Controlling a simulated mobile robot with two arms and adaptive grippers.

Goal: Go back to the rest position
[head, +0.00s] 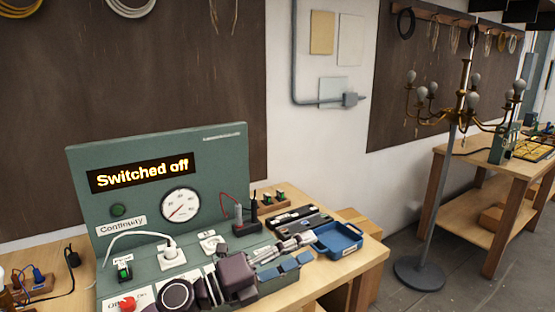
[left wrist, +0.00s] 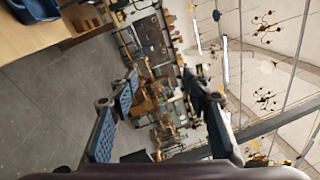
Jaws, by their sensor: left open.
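My left gripper (head: 302,249) is open and empty, in front of the green test panel in the head view. Its two blue-padded fingers stand apart in the left wrist view (left wrist: 162,88), with only distant room between them. My dark wrist hides part of the bench's front. The green test panel (head: 215,160) stands on the bench, and its display (head: 142,175) reads "Switched off". A white plug (head: 171,250) with a white cable sits in a socket on the panel's base. My right gripper is not in view.
A blue tray (head: 340,240) and a dark tool case (head: 297,222) lie on the wooden bench (head: 368,258), close beside my left gripper. A brass chandelier on a stand (head: 452,150) rises from the floor at right. Another bench (head: 460,212) stands behind it. Grey floor (head: 445,265) lies between.

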